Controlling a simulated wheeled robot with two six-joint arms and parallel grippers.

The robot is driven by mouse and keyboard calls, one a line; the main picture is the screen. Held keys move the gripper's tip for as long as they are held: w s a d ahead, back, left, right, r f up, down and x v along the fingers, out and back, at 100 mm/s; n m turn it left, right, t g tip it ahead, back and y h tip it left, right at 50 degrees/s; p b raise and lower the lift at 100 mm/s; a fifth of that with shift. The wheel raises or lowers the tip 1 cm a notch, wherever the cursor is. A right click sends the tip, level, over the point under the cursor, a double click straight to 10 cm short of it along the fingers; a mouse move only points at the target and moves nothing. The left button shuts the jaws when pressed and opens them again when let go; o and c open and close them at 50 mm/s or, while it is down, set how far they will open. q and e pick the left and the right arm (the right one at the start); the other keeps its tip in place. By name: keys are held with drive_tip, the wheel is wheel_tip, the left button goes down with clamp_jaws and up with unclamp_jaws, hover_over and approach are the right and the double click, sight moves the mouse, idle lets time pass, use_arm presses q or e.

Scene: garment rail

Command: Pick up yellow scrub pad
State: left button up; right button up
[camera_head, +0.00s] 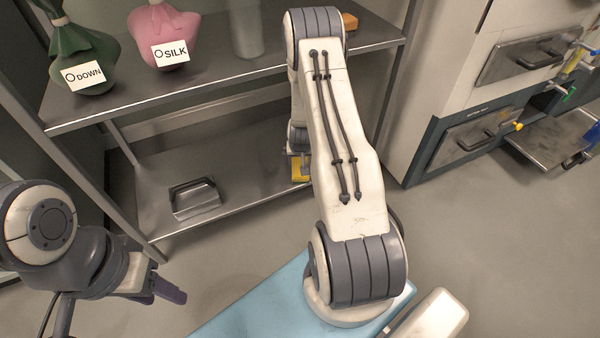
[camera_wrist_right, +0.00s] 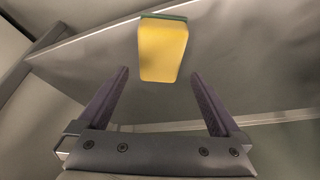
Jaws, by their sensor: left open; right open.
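The yellow scrub pad (camera_wrist_right: 162,50) has a green layer along its far edge. In the right wrist view it lies on the grey metal shelf, ahead of my right gripper (camera_wrist_right: 158,80), whose two fingers are spread open with nothing between them. The pad's near end reaches about the line of the fingertips; I cannot tell the height gap. In the head view a bit of yellow (camera_head: 299,172) shows on the lower shelf beside my right arm, which hides most of it and the right gripper. My left gripper (camera_head: 172,288) is at lower left, away from the shelves, open and empty.
Above, the upper shelf (camera_head: 200,88) holds a green DOWN sack (camera_head: 85,50) and a pink SILK sack (camera_head: 165,35). A cabinet with drawers (camera_head: 470,135) stands at right.

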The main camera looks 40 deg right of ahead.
sight(300, 163)
drive_tip(key=b+x, duration=0.3)
drive_tip(key=x, duration=0.2)
drive_tip(key=shift+f+b, duration=0.1)
drive_tip(key=shift+b, duration=0.3)
drive_tip(key=shift+c, duration=0.3)
drive_tip(key=c, duration=1.3)
drive_tip(key=shift+c, duration=0.2)
drive_tip(key=shift+r, duration=0.25)
